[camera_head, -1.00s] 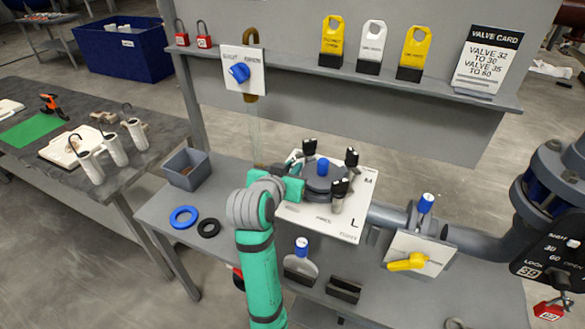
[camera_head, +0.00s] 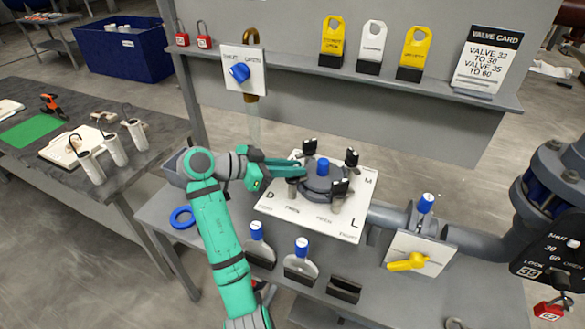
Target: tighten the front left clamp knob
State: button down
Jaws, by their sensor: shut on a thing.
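The filter press (camera_head: 326,178) is a round grey body with a blue knob (camera_head: 323,166) on top, on a white lettered plate (camera_head: 320,221). Black clamp knobs show at the back left (camera_head: 309,147), back right (camera_head: 351,157) and front right (camera_head: 340,187). My gripper (camera_head: 297,171) reaches in from the left at the front left clamp. Its green fingers are shut on the front left clamp knob and mostly hide it. Part of that clamp's post shows below the fingers.
A grey bin (camera_head: 177,167) is partly behind my arm, with a blue ring (camera_head: 183,217) on the bench. Two blue-capped scoop-like items (camera_head: 256,243) (camera_head: 301,262) stand in front of the plate. A yellow-handled valve (camera_head: 408,262) is at right.

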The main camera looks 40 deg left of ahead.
jog(key=shift+m+h, duration=0.4)
jog(key=c, duration=1.7)
grip_release()
jog(key=v, duration=1)
jog(key=shift+s+a+r, duration=0.15)
jog(key=shift+a+r, duration=0.15)
jog(key=shift+s, duration=0.1)
